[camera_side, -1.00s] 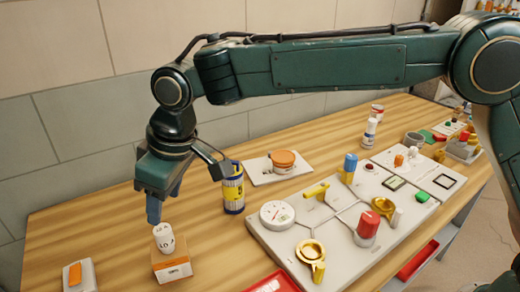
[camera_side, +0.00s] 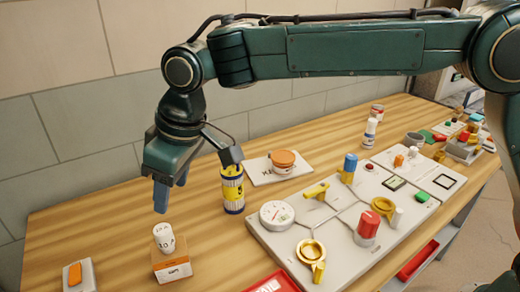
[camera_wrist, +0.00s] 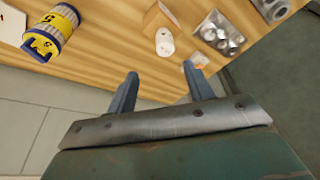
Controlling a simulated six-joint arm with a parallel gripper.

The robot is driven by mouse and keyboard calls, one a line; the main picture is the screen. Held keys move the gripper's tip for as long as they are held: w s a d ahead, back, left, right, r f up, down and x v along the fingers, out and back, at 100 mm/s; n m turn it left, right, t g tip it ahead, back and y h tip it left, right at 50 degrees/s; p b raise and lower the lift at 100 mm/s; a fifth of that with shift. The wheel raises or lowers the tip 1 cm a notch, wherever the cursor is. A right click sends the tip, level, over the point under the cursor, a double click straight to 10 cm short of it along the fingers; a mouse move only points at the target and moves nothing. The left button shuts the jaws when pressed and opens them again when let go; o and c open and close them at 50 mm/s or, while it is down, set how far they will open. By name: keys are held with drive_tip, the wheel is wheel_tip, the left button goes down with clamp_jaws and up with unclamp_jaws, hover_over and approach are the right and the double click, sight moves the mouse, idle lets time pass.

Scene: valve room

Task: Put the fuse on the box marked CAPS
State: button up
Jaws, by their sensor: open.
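A white cylinder with dark marks, seemingly the fuse (camera_side: 164,236), stands upright on a small tan box (camera_side: 171,266). The box has an orange band and a white label whose small print looks like CAPS, though I cannot read it surely. In the wrist view the cylinder (camera_wrist: 165,42) shows just beyond my fingertips, with the box (camera_wrist: 157,16) partly behind it. My gripper (camera_side: 170,197) is open and empty, above the cylinder and apart from it. Its two blue fingers also show spread in the wrist view (camera_wrist: 160,71).
A blue and yellow canister (camera_side: 232,190) stands right of my gripper. A grey valve panel (camera_side: 318,216) with gauge and knobs fills the middle right. A red tray (camera_side: 272,284) lies at the front. An orange item on a white plate (camera_side: 76,274) is at front left.

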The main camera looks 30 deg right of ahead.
drive_tip(key=s+d+r+m+t, duration=0.1)
drive_tip(key=s+d+r, duration=0.2)
drive_tip(key=d, duration=0.5)
drive_tip(key=s+d+r+m, duration=0.2)
drive_tip(key=d+r, duration=0.1)
drive_tip(key=d, duration=0.6)
drive_tip(key=s+d+r+m+t, duration=0.1)
drive_tip(key=s+d+r, duration=0.2)
drive_tip(key=d, duration=0.5)
drive_tip(key=s+d+f+m+h, duration=0.1)
drive_tip(key=s+d+f+m, duration=0.1)
drive_tip(key=s+d, duration=0.5)
drive_tip(key=s+d+f+m+t+h, duration=0.1)
drive_tip(key=s+d+f, duration=0.3)
drive_tip(key=s, duration=0.7)
drive_tip(key=d+m, duration=0.1)
drive_tip(key=d, duration=0.1)
drive_tip(key=shift+s+d+f+m, duration=0.2)
drive_tip(key=shift+s+d+m, duration=0.1)
drive_tip(key=shift+d+m, duration=0.1)
